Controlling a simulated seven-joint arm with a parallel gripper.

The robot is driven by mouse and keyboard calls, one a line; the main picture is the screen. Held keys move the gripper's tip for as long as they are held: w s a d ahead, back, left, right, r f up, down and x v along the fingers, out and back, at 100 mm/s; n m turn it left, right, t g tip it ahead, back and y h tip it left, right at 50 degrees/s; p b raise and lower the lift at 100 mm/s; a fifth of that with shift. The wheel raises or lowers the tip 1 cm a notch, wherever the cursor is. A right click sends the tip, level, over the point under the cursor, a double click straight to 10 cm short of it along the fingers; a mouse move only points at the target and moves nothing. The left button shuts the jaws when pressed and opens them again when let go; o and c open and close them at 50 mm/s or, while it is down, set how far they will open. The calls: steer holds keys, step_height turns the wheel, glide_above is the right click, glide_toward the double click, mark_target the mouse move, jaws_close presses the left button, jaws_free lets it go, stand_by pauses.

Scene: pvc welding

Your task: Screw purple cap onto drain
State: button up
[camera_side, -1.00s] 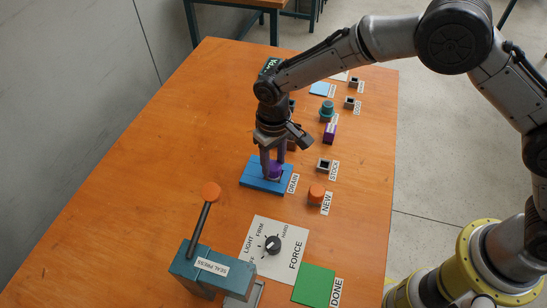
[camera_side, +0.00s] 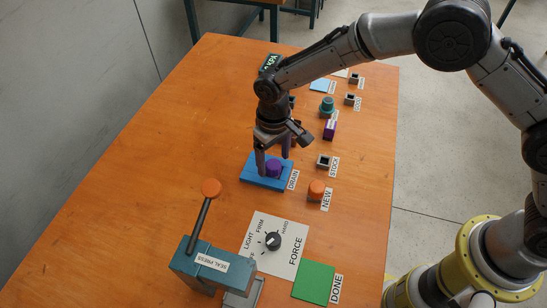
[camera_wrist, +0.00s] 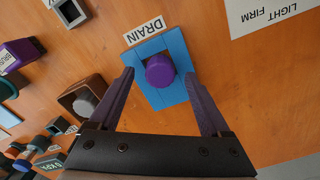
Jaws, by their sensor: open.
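The purple cap (camera_side: 274,169) sits on the blue drain block (camera_side: 250,177), which is labelled DRAIN. In the wrist view the cap (camera_wrist: 159,72) is near the middle of the blue block (camera_wrist: 172,98). My gripper (camera_side: 273,164) is over the block with its fingers apart, one on each side of the cap. In the wrist view the purple fingers (camera_wrist: 158,82) are spread wide, with clear gaps to the cap. The gripper is empty. Whatever lies beneath the cap is hidden, so I cannot tell how tightly it is seated.
An orange cap (camera_side: 316,187) at NEW and a dark STOCK holder (camera_side: 324,162) stand to the right. The teal seal press (camera_side: 205,265) with its lever, the force dial (camera_side: 273,241) and the green DONE pad (camera_side: 314,283) are nearer the front. The left table area is clear.

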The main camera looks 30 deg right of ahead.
mark_target(274, 163)
step_height(274, 163, up, 14)
steer(key=shift+f, duration=0.25)
steer(key=shift+d, duration=0.1)
stand_by(0.7)
steer(key=d+r+m+t, duration=0.2)
steer(key=d+r, duration=0.7)
steer(key=r, duration=0.3)
steer(key=s+d+r+m+t+y, duration=0.1)
steer(key=s+d+r+t, duration=0.1)
steer(key=s+d+r, duration=0.55)
steer(key=s+d+m+t, duration=0.1)
steer(key=s+d+t, duration=0.1)
steer(key=s+d, duration=0.8)
steer(key=s+f+n+h, duration=0.1)
steer(key=s+f, duration=0.7)
steer(key=s, duration=0.1)
steer(key=shift+d+f, duration=0.35)
steer(key=shift+d, duration=0.1)
